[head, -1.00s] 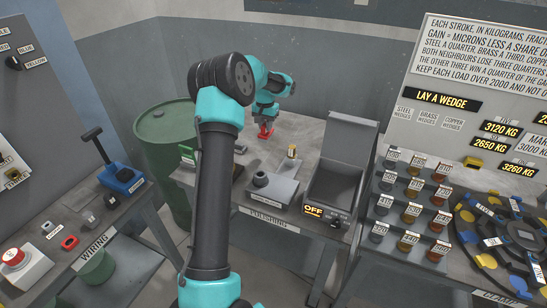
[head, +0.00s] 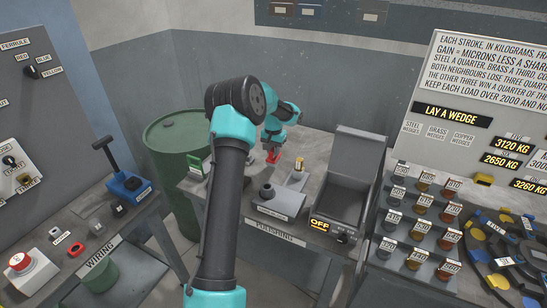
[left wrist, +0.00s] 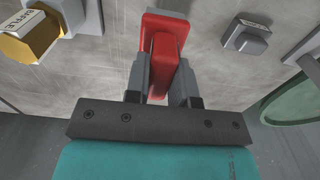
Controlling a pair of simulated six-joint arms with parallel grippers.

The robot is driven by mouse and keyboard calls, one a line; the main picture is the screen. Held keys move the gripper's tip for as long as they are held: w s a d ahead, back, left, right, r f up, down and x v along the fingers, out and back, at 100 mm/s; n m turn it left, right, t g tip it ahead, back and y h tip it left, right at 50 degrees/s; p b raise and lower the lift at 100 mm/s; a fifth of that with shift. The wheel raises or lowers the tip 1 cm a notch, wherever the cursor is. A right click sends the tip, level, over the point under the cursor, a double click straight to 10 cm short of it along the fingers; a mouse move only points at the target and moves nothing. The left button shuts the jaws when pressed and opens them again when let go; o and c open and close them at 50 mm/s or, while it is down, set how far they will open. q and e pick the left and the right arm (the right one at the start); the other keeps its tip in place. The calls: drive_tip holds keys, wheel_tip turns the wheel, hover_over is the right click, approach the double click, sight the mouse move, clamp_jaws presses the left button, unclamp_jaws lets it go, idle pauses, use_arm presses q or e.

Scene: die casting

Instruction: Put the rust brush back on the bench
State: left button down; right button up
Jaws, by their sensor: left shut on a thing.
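The rust brush is the red piece (head: 272,156) at my left gripper (head: 273,149), over the back of the polishing bench (head: 318,163) in the head view. In the left wrist view the red brush (left wrist: 167,38) sits between the two grey fingers of my left gripper (left wrist: 161,80), which are shut on it. Its far end lies close to the grey bench top; I cannot tell whether it touches. My right gripper is not in view.
A grey box with a raised lid (head: 338,205) stands right of the brush. A small grey block with a round top (head: 280,200) and a brass-coloured piece (head: 298,172) are in front. A green drum (head: 180,160) stands left. In the wrist view a yellow hexagonal part (left wrist: 30,38) is at left.

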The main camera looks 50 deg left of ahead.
sight(273, 157)
use_arm(q)
drive_tip(key=shift+f, duration=1.85)
drive_tip(key=shift+f, duration=0.15)
drive_tip(key=c, duration=1)
unclamp_jaws()
wheel_tip(273, 157, up, 12)
drive_tip(key=shift+r, duration=0.15)
